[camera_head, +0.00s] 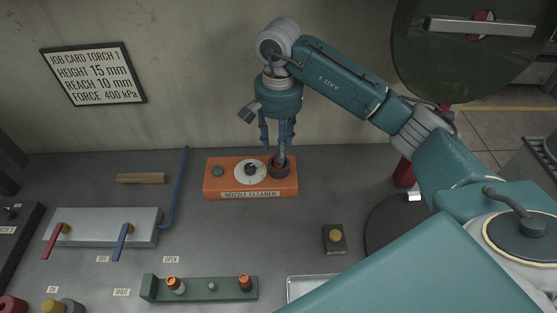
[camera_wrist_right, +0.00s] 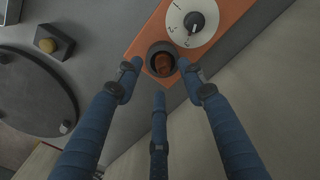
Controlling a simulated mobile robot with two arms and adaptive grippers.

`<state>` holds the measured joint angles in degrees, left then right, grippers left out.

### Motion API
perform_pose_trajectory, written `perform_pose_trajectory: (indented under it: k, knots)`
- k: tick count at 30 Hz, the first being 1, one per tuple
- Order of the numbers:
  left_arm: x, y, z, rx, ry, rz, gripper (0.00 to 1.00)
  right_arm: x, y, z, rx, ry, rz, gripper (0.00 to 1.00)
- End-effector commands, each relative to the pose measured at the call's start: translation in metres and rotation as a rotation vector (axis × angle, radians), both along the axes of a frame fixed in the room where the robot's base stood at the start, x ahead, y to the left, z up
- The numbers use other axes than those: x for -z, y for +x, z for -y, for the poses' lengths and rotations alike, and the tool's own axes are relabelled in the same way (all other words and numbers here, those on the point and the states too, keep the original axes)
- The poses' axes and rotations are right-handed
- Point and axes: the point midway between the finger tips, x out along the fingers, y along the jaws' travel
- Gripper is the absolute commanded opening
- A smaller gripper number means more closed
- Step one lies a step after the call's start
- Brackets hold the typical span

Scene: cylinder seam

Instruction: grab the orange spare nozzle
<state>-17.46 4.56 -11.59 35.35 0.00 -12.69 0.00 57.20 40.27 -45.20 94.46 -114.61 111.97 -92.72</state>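Two small orange nozzles stand on a green rack at the front, one at the left end (camera_head: 176,285) and one at the right end (camera_head: 245,283). I cannot tell which is the spare. My right gripper (camera_head: 280,150) points down over the right end of the orange nozzle cleaner box (camera_head: 225,184), away from the rack. In the right wrist view its three blue fingers (camera_wrist_right: 160,80) are spread around the dark round opening (camera_wrist_right: 151,55), with nothing visibly held. A brownish-orange thing (camera_wrist_right: 163,63) shows inside the opening. My left gripper is out of view.
The green rack (camera_head: 211,293) has a bare grey peg in its middle. A valve block (camera_head: 100,226) with red and blue levers stands at left. A yellow button box (camera_head: 334,238) and a pale tray rim (camera_head: 315,281) lie right of the rack. My right arm crosses the right side.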

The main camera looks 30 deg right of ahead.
Motion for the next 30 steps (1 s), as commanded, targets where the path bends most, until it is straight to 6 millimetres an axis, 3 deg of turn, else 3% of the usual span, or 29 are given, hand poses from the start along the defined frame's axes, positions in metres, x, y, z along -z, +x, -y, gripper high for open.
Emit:
perform_pose_trajectory:
  k: [4, 9, 17, 23, 30]
  knots:
    - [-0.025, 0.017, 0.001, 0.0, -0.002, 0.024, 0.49, 0.018, 0.005, 0.004, 0.003, 0.0, -0.009, 0.4]
    - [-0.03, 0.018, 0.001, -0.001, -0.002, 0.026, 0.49, 0.04, 0.006, 0.004, 0.001, 0.001, -0.003, 0.4]
    - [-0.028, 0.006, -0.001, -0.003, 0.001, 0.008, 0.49, 0.044, 0.007, 0.004, 0.001, -0.001, -0.001, 0.4]
    - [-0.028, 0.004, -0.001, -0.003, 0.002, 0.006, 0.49, 0.044, 0.007, 0.004, 0.001, -0.001, -0.001, 0.02]
    - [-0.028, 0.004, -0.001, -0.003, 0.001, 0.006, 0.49, 0.044, 0.007, 0.004, 0.001, 0.0, 0.0, 0.0]
